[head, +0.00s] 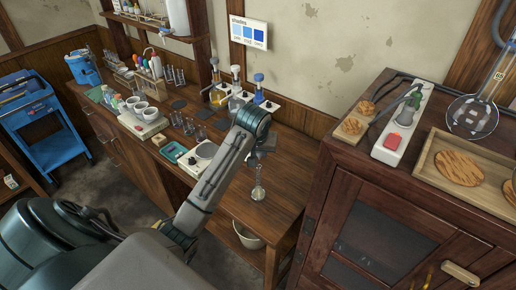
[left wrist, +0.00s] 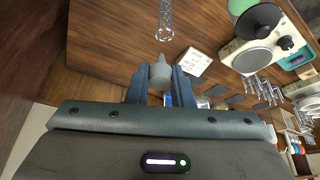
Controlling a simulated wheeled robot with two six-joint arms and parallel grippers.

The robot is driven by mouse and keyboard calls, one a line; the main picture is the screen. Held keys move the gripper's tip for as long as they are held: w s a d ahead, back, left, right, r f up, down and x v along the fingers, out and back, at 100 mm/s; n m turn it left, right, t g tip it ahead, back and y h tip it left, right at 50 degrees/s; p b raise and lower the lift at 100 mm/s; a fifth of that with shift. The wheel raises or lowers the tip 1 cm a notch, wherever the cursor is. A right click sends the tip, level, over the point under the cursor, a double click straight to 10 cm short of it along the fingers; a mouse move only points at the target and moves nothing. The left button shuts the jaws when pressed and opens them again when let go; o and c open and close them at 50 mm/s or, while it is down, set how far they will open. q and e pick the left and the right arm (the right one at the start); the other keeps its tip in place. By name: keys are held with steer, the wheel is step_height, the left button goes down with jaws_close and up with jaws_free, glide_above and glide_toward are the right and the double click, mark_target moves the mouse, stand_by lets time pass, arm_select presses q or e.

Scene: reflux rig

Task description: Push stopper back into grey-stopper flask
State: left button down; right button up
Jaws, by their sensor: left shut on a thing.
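My left gripper (head: 262,150) is above the front right part of the wooden bench. In the left wrist view its two fingers (left wrist: 161,86) are shut on a small grey stopper (left wrist: 160,70) with a narrow tip. A clear glass flask (head: 258,191) stands upright on the bench just below the gripper. Its open glass neck (left wrist: 164,32) shows ahead of the stopper in the left wrist view, with a gap between them. In the head view the stopper cannot be made out clearly. My right gripper is not in view.
A white device with a round plate (head: 204,150) stands left of the flask. Several stoppered flasks (head: 237,90) stand behind at the wall. A dark wooden cabinet (head: 400,185) rises at the right. The bench (head: 290,165) right of the flask is clear.

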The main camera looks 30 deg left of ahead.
mark_target(258, 156)
arm_select(q)
steer(key=shift+f, duration=0.5)
steer(key=shift+s+a+f, duration=0.1)
steer(key=shift+a+f, duration=0.1)
steer(key=shift+f, duration=0.55)
steer(key=shift+d, duration=0.15)
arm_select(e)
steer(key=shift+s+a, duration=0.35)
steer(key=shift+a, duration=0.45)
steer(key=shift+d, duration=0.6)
arm_select(q)
steer(key=shift+f, duration=0.15)
steer(key=shift+f, duration=0.4)
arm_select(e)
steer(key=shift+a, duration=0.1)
